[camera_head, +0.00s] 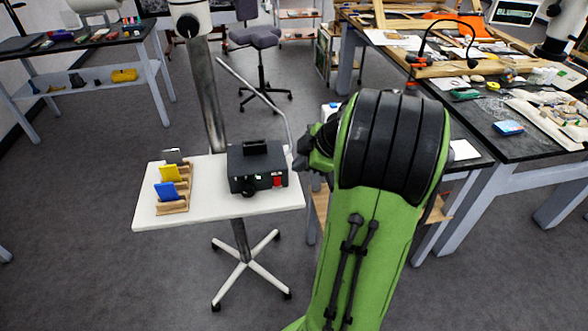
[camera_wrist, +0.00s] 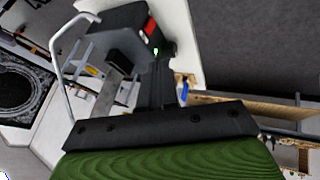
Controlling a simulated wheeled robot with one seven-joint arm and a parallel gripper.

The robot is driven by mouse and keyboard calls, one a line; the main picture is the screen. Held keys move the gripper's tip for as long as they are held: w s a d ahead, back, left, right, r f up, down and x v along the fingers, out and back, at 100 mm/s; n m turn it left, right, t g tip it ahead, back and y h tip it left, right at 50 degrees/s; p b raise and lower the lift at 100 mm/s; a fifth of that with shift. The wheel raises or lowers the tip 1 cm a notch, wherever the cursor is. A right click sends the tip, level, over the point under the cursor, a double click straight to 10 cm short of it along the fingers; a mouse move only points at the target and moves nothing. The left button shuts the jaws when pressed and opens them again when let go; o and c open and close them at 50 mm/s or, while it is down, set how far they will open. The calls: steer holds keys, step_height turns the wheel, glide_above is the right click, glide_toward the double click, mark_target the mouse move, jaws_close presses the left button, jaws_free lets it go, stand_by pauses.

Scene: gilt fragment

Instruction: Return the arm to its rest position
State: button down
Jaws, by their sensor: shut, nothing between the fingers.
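My green arm fills the right centre of the head view, with its thick black-ribbed joint raised in front of the benches. The dark tips of my gripper (camera_head: 299,161) show just left of that joint, by the right edge of the small white table (camera_head: 215,216). Most of the gripper is hidden by the arm. In the wrist view, my gripper (camera_wrist: 156,84) points up from its dark mount, with its fingers together and nothing held. Whether its tips touch anything cannot be told.
A black box (camera_head: 243,183) with a red switch and green light stands on the white table, close left of my gripper. Blue and yellow cards (camera_head: 166,191) stand in wooden holders there. A cluttered workbench (camera_head: 533,144) is at right. Open floor (camera_head: 90,260) lies at left.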

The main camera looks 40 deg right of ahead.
steer(key=shift+r, duration=0.1)
stand_by(0.5)
steer(key=s+a+r+m+g, duration=0.1)
steer(key=a+r+m, duration=0.1)
steer(key=a, duration=0.7)
steer(key=s+a+r+m+g, duration=0.1)
steer(key=a+r, duration=0.2)
steer(key=a, duration=0.5)
steer(key=s+a+m+h, duration=0.1)
steer(key=s+a+m, duration=0.5)
steer(key=s, duration=0.5)
steer(key=shift+s+a+f, duration=0.35)
steer(key=shift+s+a, duration=0.05)
steer(key=shift+a, duration=0.85)
